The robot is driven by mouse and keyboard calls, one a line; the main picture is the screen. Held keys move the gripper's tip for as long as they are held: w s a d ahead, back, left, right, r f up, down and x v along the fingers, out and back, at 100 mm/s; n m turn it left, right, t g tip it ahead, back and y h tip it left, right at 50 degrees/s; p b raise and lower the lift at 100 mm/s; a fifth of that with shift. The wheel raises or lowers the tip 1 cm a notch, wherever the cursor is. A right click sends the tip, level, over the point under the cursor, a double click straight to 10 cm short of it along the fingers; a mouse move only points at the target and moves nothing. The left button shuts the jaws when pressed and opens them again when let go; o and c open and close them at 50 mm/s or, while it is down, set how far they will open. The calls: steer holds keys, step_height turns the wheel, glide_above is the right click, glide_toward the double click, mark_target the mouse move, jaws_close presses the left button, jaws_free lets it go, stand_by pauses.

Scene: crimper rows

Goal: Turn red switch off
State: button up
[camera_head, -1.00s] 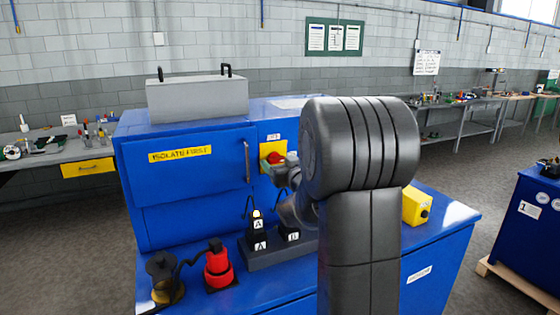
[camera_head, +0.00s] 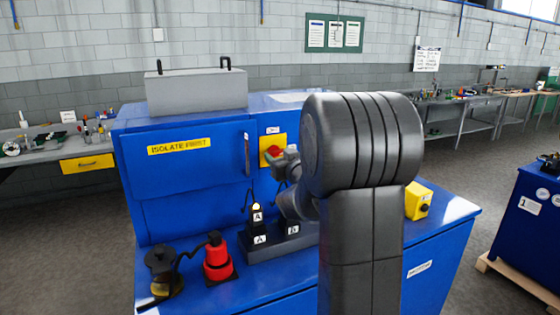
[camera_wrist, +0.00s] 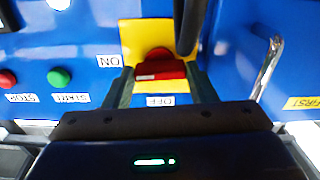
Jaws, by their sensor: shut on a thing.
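The red switch (camera_wrist: 160,70) is a rotary handle on a yellow plate (camera_wrist: 133,40), on the blue cabinet front. In the wrist view its long side lies nearly level, slightly tilted, with an ON label (camera_wrist: 110,61) to the left and an OFF label (camera_wrist: 160,101) below. My gripper (camera_wrist: 162,82) is shut on the handle, one finger at each end. In the head view the red switch (camera_head: 273,152) shows on its yellow plate, partly hidden by my gripper (camera_head: 282,157). The handle's exact setting is hard to read there.
A cabinet door handle (camera_head: 247,155) stands left of the plate. Green (camera_wrist: 59,77) and red (camera_wrist: 7,79) buttons sit nearby. A red-and-black tool (camera_head: 217,258), a dark block (camera_head: 262,247) with lettered pieces and a yellow box (camera_head: 418,201) stand on the blue worktop.

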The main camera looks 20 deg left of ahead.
steer(key=n+b, duration=1.3)
steer(key=shift+f, duration=0.15)
steer(key=shift+n+b, duration=1)
steer(key=shift+n, duration=1)
steer(key=o, duration=1)
